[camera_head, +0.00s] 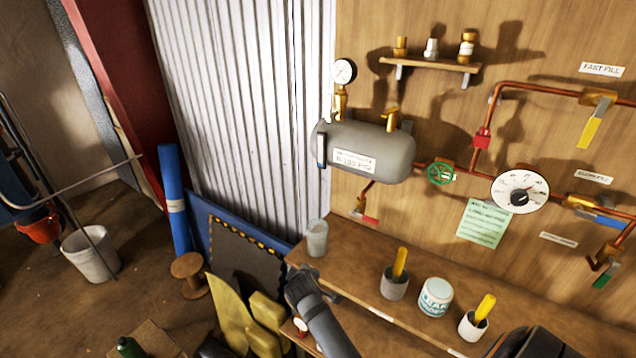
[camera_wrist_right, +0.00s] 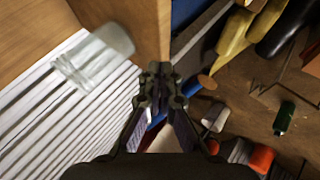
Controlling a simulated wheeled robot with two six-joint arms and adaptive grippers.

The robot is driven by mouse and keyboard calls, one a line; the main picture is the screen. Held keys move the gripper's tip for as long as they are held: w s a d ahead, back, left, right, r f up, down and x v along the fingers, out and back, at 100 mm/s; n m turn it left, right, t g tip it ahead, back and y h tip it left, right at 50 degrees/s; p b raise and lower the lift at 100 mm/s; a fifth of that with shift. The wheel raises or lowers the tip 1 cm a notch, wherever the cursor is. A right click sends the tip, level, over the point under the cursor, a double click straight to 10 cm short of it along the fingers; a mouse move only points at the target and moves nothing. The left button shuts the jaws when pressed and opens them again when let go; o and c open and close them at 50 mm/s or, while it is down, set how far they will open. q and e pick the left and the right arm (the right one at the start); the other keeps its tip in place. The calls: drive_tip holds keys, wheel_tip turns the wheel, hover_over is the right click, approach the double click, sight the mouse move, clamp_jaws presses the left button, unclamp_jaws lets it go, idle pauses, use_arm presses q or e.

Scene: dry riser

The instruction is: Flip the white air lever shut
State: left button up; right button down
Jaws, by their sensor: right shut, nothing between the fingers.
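The grey air tank (camera_head: 365,150) hangs on the wood wall, with a pressure gauge (camera_head: 344,71) on a brass fitting (camera_head: 340,104) at its left end. A small white piece, possibly the white air lever (camera_head: 336,116), shows low on that fitting; its exact position is too small to tell. A dark blue lever-like piece (camera_head: 321,150) is at the tank's left end. My right gripper (camera_head: 301,279) is shut and empty near the left end of the workbench, below and left of the tank. Its closed fingers show in the right wrist view (camera_wrist_right: 160,78). My left gripper is not in view.
A clear glass (camera_head: 317,238) stands on the workbench (camera_head: 350,272) close to my right gripper; it also shows in the right wrist view (camera_wrist_right: 95,55). Cups and a jar (camera_head: 434,297) stand farther right. A red-handled valve (camera_head: 367,217) hangs below the tank.

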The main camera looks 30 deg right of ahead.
drive_tip(key=w+d+r+n+t+h, duration=0.1)
drive_tip(key=w+r+h, duration=0.1)
drive_tip(key=r, duration=1.2)
drive_tip(key=w+d+r+n+t+h+p, duration=0.1)
drive_tip(key=w+r+h, duration=0.2)
drive_tip(key=r, duration=1.2)
drive_tip(key=w+d+r+t+h, duration=0.1)
drive_tip(key=w+r+t+h, duration=0.1)
drive_tip(key=r, duration=1.3)
drive_tip(key=shift+w+r+n+h, duration=0.25)
drive_tip(key=shift+w+n+h, duration=0.15)
drive_tip(key=shift+w+h, duration=0.3)
drive_tip(key=shift+d+p, duration=0.15)
drive_tip(key=shift+p, duration=0.2)
drive_tip(key=w+d+p, duration=0.2)
drive_tip(key=d+p, duration=0.5)
drive_tip(key=d, duration=0.2)
drive_tip(key=shift+w, duration=0.4)
drive_tip(key=shift+w+f, duration=0.15)
